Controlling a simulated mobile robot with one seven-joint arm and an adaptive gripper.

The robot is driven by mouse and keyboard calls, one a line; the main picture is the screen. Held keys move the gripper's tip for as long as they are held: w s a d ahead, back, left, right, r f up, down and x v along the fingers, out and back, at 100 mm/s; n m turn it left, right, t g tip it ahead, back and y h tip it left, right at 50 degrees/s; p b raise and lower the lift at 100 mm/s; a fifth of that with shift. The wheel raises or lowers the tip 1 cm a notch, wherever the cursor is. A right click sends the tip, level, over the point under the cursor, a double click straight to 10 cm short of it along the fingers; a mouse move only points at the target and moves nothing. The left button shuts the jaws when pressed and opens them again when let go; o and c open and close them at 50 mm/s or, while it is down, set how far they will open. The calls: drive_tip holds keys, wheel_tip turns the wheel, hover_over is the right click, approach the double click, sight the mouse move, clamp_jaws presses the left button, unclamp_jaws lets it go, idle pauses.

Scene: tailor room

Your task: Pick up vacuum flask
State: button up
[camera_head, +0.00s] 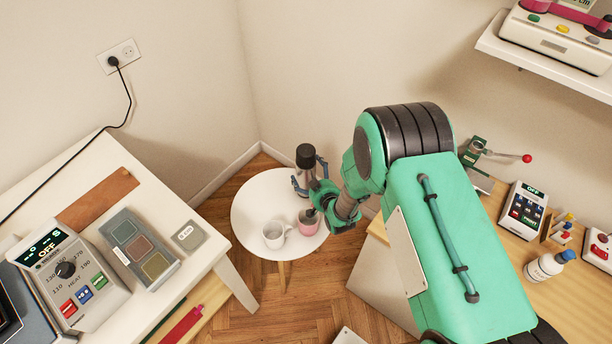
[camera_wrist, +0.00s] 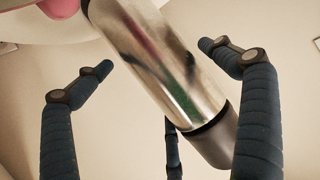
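The vacuum flask (camera_wrist: 165,65) is a shiny metal cylinder with a dark grey cap. In the wrist view it lies diagonally between the spread fingers of my gripper (camera_wrist: 155,85), with visible gaps to the left and right fingers. In the head view the flask's dark cap (camera_head: 305,155) shows at the back of the small round white table (camera_head: 248,210), and its body is partly hidden by my gripper (camera_head: 308,184). My gripper is open around the flask. Whether the third finger, behind the flask, touches it I cannot tell.
A white mug (camera_head: 274,234) and a pink cup (camera_head: 308,222) stand on the round table close in front of my gripper. A white table (camera_head: 150,200) with a heat press control box (camera_head: 75,270) is at left. A wooden worktop (camera_head: 560,290) is at right.

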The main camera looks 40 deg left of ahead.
sight(313, 160)
drive_tip(key=c, duration=1.2)
drive_tip(key=shift+o, duration=0.2)
drive_tip(key=shift+r, duration=0.1)
drive_tip(key=shift+r+p, duration=1.15)
drive_tip(key=shift+r, duration=3.8)
